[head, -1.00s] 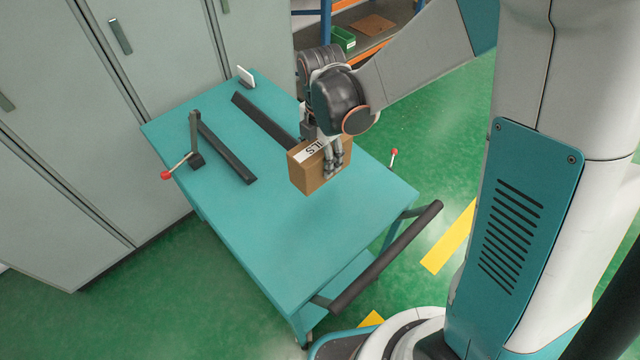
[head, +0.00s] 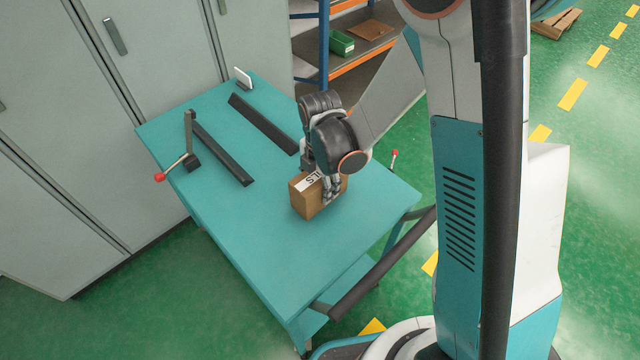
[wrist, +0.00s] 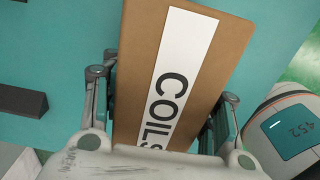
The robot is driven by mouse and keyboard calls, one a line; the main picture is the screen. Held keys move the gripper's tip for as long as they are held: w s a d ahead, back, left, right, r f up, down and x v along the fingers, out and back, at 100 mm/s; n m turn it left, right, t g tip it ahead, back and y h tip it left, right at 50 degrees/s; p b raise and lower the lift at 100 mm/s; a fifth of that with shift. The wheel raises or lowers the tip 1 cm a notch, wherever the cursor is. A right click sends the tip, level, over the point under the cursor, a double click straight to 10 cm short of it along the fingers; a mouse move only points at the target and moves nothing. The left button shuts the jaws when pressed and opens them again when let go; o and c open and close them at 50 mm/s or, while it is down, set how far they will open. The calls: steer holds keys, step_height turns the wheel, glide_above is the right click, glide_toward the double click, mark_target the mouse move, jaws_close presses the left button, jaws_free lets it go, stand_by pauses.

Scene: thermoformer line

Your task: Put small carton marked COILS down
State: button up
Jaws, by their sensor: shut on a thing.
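The small brown carton (head: 308,201) has a white label, and in the wrist view the carton (wrist: 137,60) reads COILS. My gripper (head: 332,190) is shut on the carton from above, with a finger on each side of it in the wrist view (wrist: 165,112). The carton is upright at the teal cart top (head: 270,240), right of the black rails. Its lower edge looks at or very near the surface; I cannot tell whether it touches. My gripper hides part of the carton's right side.
Two black rails (head: 222,150) and a red-knobbed lever (head: 175,168) stand on the cart top at left. Another red knob (head: 394,154) is at the right edge. Grey cabinets (head: 60,130) stand behind. The front of the cart top is clear.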

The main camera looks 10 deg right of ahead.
steer(key=shift+f, duration=0.15)
steer(key=o, duration=1.5)
steer(key=shift+c, duration=0.2)
step_height(320, 180, up, 13)
steer(key=p, duration=0.3)
steer(key=shift+f+p, duration=0.15)
steer(key=shift+p, duration=0.25)
steer(key=s+d+r+m+t, duration=0.3)
steer(key=s+d+r+m, duration=0.2)
steer(key=m, duration=0.7)
steer(key=s+d+r+m+t, duration=0.4)
steer(key=s+d+r+m, duration=0.2)
steer(key=s+r+m, duration=0.3)
steer(key=shift+s+d+r+m, duration=0.15)
steer(key=shift+d+r+m, duration=0.15)
steer(key=shift+r+m, duration=1.25)
